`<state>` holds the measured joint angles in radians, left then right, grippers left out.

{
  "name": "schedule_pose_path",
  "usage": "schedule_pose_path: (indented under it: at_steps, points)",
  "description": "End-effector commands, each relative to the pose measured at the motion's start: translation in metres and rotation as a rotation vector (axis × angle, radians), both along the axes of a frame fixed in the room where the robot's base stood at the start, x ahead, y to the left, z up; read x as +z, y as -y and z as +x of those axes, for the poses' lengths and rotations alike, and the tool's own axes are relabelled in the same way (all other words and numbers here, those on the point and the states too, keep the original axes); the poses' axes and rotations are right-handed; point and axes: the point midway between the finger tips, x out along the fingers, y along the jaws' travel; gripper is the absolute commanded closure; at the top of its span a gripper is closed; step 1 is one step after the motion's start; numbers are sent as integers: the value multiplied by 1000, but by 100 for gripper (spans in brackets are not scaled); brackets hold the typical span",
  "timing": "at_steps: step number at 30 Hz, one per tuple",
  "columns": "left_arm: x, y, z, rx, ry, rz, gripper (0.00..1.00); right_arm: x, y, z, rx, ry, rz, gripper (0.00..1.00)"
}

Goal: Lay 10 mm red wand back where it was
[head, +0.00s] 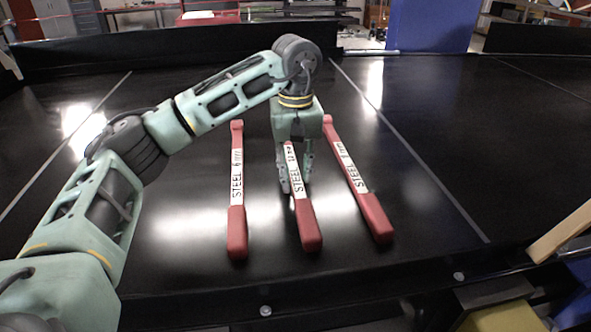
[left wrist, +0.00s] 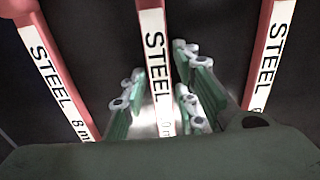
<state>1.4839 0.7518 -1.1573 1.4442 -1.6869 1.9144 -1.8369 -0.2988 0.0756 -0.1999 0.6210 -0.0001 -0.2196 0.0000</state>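Three red wands with white STEEL labels appear side by side on the black conveyor belt (head: 190,190). The middle wand (head: 309,228) has a label partly hidden by my gripper; in the left wrist view (left wrist: 155,60) it ends in "0 m", which fits 10 mm. My left gripper (head: 296,184) points down over this wand, one finger on each side. In the left wrist view the fingers (left wrist: 157,100) stand apart, with a gap visible beside the wand, so the gripper looks open around it. The wand appears to lie on the belt. My right gripper is not in view.
The left wand (head: 237,222) and the right wand (head: 372,212) lie close on either side of my gripper; the right one is slanted. Belt to the far left and right is clear. A dark rail (head: 180,42) runs along the back, with a blue post (head: 428,25) behind.

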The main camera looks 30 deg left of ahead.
Motion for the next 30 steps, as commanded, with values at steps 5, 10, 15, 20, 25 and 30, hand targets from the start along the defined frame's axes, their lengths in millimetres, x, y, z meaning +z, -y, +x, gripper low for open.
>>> schedule_pose_path:
  at_steps: [5,10,15,20,25,30]
  points:
    - [0,0,0,0,0,0,61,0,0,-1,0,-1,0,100]
    - [0,0,0,0,0,0,61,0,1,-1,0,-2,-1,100]
    - [8,0,1,0,1,0,61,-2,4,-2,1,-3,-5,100]
    - [37,1,1,1,6,-1,61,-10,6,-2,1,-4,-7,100]
    - [78,0,1,0,5,1,61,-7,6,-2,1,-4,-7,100]
    - [106,0,1,1,3,1,61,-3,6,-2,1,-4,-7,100]
